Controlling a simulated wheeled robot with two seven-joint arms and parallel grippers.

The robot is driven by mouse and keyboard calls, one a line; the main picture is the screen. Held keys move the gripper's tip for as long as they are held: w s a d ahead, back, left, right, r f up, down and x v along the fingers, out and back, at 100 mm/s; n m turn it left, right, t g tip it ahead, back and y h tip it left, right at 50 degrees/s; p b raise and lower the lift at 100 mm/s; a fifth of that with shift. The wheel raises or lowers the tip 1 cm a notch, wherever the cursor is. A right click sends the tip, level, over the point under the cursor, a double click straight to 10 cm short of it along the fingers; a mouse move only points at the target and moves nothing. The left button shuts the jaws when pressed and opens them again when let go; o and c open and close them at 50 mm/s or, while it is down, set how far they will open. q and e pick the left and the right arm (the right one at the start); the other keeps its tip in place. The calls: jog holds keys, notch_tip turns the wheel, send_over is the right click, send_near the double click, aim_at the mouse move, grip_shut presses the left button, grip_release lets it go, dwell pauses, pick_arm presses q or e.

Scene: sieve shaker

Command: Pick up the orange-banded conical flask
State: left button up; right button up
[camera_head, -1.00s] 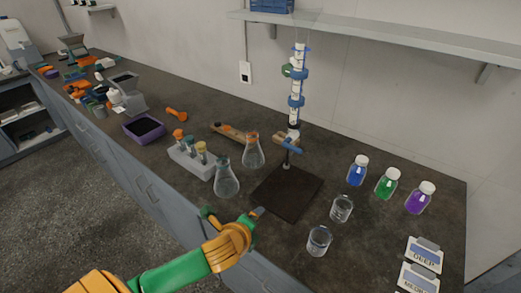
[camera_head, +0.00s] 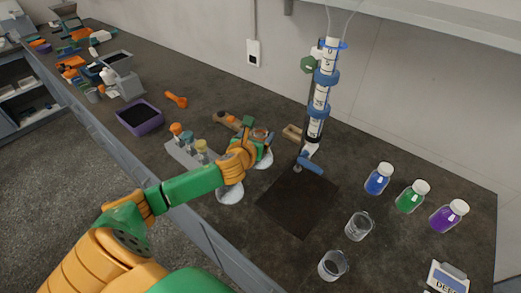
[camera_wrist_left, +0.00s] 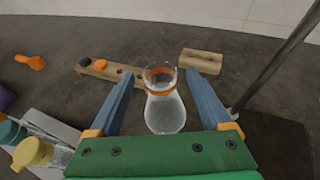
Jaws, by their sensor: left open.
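The orange-banded conical flask (camera_wrist_left: 165,112) is clear glass and stands upright on the dark bench. It shows between the two blue fingers of my left gripper (camera_wrist_left: 160,80) in the left wrist view. The gripper is open, with a gap on each side of the glass. In the head view my left gripper (camera_head: 260,143) covers much of the flask; part of its base (camera_head: 263,161) shows below the fingers. A second clear conical flask (camera_head: 230,193) stands nearer, partly under my left forearm. My right gripper is not in view.
A stand with a tall column (camera_head: 319,90) rises right of the flask, its rod (camera_wrist_left: 278,58) close to the right finger. A tube rack (camera_head: 185,153) is to the left. Wooden blocks (camera_wrist_left: 201,61) lie behind. Beakers (camera_head: 358,226) and coloured bottles (camera_head: 378,179) stand right.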

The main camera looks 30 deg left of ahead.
pick_arm(q)
jog(key=shift+x, duration=1.45)
jog(key=shift+s, duration=0.15)
grip_shut()
